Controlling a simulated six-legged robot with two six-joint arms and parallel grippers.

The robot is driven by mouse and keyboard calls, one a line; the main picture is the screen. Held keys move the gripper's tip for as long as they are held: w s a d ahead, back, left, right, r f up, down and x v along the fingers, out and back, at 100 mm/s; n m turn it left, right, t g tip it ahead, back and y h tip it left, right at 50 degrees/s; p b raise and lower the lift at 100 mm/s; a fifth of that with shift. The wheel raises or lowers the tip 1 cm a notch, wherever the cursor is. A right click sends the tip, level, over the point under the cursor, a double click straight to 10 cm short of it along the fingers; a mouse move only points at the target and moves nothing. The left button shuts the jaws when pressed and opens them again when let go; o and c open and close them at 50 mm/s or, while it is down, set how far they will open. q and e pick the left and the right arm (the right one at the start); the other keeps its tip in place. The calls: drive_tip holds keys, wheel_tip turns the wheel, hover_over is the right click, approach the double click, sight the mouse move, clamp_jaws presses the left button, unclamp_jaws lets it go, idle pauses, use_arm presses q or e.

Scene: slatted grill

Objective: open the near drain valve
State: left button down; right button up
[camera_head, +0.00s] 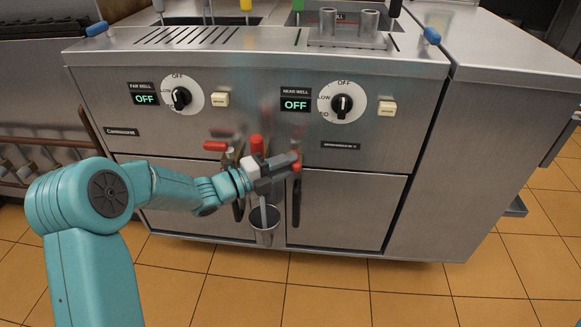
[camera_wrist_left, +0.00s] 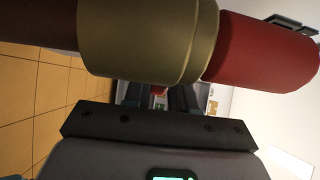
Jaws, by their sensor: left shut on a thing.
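My left gripper (camera_head: 289,163) reaches in from the left, in front of the steel counter's lower front. It is shut on a red-ended handle (camera_head: 297,168), of which only a little red shows at the fingertips. In the left wrist view, red (camera_wrist_left: 158,90) shows between the fingers. This handle is on the near well side, so it appears to be the near drain valve's; its body is hidden. Another red handle (camera_head: 256,146) stands upright just above my wrist. A third red handle (camera_head: 215,146) lies level to the left. In the wrist view, a brass-coloured cylinder with a red end (camera_wrist_left: 262,50) crosses close to the camera.
A metal bucket (camera_head: 264,225) is below my gripper. Dark door handles (camera_head: 296,200) stick out nearby. The near well knob (camera_head: 342,104) and its OFF display (camera_head: 295,105) are above. The tiled floor (camera_head: 330,290) in front is clear.

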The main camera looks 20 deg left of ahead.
use_arm(q)
drive_tip(key=shift+a+m+g+h, duration=0.2)
drive_tip(key=shift+m+g+h, duration=0.3)
drive_tip(key=shift+h, duration=0.4)
drive_tip(key=c, duration=0.9)
unclamp_jaws()
drive_tip(key=p+v, duration=0.1)
drive_tip(key=v, duration=0.4)
drive_tip(key=p+v, duration=0.1)
drive_tip(key=v, duration=0.5)
drive_tip(key=p+v, duration=0.1)
drive_tip(key=v, duration=0.4)
drive_tip(key=shift+s+a+r+p, duration=0.1)
drive_tip(key=shift+s+r+p, duration=0.05)
drive_tip(key=shift+r+p, duration=0.15)
